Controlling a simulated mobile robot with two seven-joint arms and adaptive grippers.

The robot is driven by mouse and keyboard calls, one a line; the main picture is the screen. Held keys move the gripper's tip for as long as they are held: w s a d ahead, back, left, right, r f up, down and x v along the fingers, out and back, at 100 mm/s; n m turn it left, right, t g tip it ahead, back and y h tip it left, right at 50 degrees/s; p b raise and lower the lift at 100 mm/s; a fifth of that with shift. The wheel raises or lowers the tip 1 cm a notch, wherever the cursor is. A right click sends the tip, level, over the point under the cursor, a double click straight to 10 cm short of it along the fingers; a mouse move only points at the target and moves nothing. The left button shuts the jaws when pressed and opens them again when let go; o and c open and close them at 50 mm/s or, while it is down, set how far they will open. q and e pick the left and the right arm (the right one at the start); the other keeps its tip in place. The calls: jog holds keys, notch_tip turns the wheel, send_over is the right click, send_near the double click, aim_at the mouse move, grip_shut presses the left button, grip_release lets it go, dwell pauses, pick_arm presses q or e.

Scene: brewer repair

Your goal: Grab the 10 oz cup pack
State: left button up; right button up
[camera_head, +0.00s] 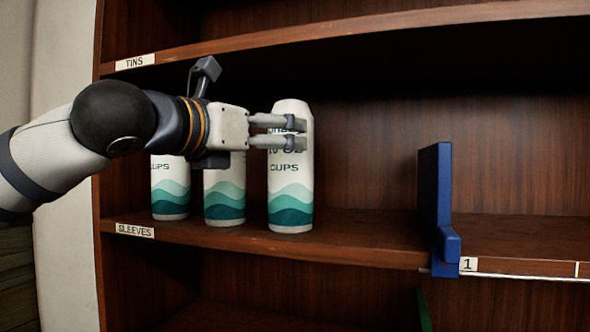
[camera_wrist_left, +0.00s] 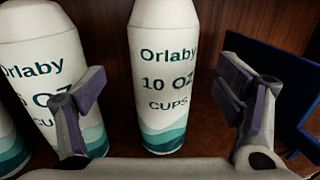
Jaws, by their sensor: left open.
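The 10 oz cup pack (camera_head: 291,205) is a tall white cylinder with teal waves, upright on the middle shelf, rightmost of three similar packs. In the left wrist view the pack (camera_wrist_left: 162,70) reads "Orlaby 10 OZ CUPS". My left gripper (camera_head: 297,133) is open and covers part of that pack's label in the head view. In the left wrist view the pack shows between the spread fingers, with gaps on both sides. My right gripper is in neither view.
Two more packs stand to the left, the middle one (camera_head: 224,197) and the leftmost (camera_head: 170,190), partly behind my arm. A blue divider (camera_head: 435,190) stands to the right, by a "1" label (camera_head: 468,264). The shelf (camera_head: 365,235) between pack and divider is clear. An upper shelf (camera_head: 330,32) runs above my gripper.

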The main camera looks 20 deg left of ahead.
pick_arm(q)
jog(key=x, duration=0.7)
jog(key=shift+d, duration=0.2)
jog(key=shift+s, duration=0.1)
jog(key=c, duration=1.6)
jog(key=shift+o, duration=0.2)
